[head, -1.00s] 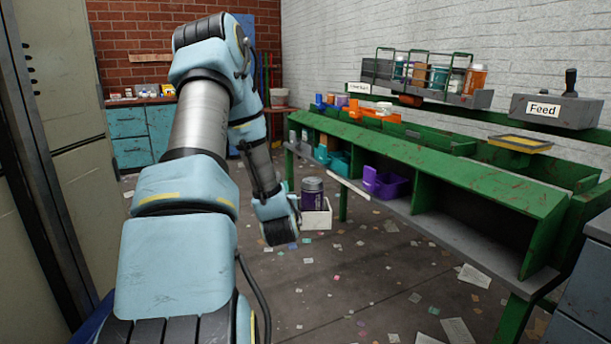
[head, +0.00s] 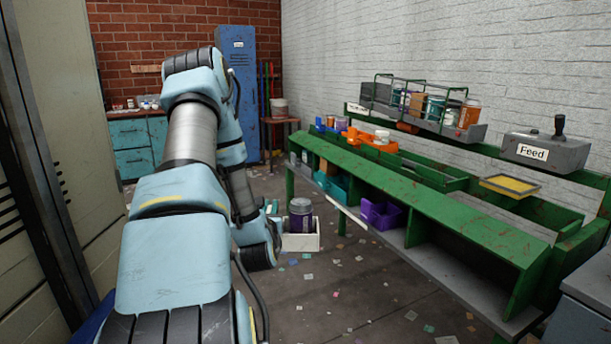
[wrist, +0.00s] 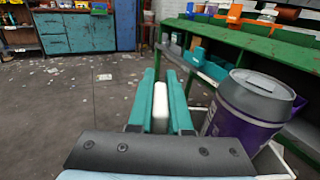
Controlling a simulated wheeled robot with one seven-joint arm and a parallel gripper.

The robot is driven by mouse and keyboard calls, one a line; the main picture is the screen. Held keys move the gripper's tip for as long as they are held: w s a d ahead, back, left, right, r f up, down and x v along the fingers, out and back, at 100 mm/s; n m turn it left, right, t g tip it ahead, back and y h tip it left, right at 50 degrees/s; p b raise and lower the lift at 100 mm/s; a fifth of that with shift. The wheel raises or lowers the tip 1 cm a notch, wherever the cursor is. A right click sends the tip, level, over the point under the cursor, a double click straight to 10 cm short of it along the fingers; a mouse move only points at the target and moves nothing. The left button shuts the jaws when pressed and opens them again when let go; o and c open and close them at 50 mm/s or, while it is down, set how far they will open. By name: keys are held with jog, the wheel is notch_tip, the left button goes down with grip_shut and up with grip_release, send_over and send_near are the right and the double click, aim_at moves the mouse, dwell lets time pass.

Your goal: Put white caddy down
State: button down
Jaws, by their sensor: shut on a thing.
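The white caddy (head: 300,242) is held off to the right of my forearm in the head view, in front of the green bench's left end. A purple jar with a grey lid (head: 301,216) stands in it. The jar (wrist: 245,105) fills the right of the wrist view and hides much of the caddy. My gripper (wrist: 161,85) has its teal fingers closed on a white upright part of the caddy (wrist: 160,108). In the head view my own arm mostly hides the gripper. The caddy appears to hang above the floor.
The green bench (head: 400,190) runs along the right. Its lower shelf holds a teal bin (head: 331,187) and a purple bin (head: 381,214). A control box marked Feed (head: 545,150) stands at its right. The floor ahead has only scattered paper. A blue locker (head: 236,85) stands at the back.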

notch_tip(320, 180, up, 13)
jog(key=p, duration=1)
jog(key=shift+p, duration=0.4)
jog(key=shift+f, duration=0.1)
